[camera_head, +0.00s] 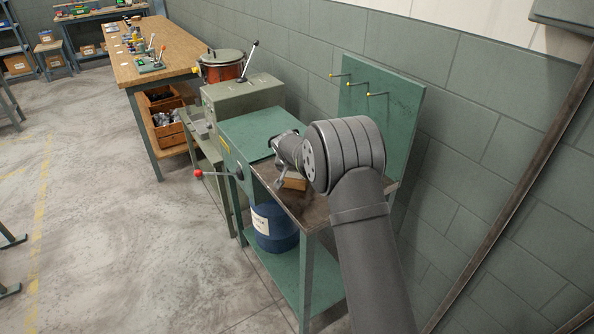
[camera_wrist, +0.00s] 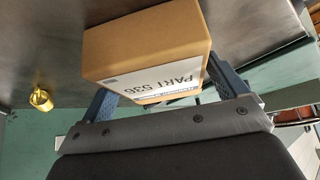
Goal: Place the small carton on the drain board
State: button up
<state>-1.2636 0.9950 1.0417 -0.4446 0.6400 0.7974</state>
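The small carton (camera_head: 292,183) is a brown box below my gripper, over the dark top of the green bench. In the wrist view the carton (camera_wrist: 150,45) fills the upper middle, with a white label reading PART 536. My gripper (camera_wrist: 160,88) has one finger at each side of the carton. The carton hides the fingertips, so I cannot tell if they press on it. My gripper also shows in the head view (camera_head: 283,167), partly hidden by my wrist. I cannot tell whether the carton touches the surface. Nothing is clearly identifiable as the drain board.
The dark bench top (camera_head: 312,208) has bare room in front of the carton. A green upright panel (camera_head: 385,110) with yellow-tipped pegs stands behind. A green machine housing (camera_head: 255,130) and a red-knobbed lever (camera_head: 199,173) are to the left. A blue drum (camera_head: 274,232) stands on the lower shelf.

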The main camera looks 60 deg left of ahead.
jog(key=shift+o, duration=0.5)
jog(key=shift+r, duration=0.1)
jog(key=shift+r, duration=0.2)
jog(key=v, duration=1.1)
jog(key=shift+s+d+r, duration=0.15)
jog(key=shift+r, duration=0.15)
jog(key=x, duration=1.2)
jog(key=shift+r, duration=1.1)
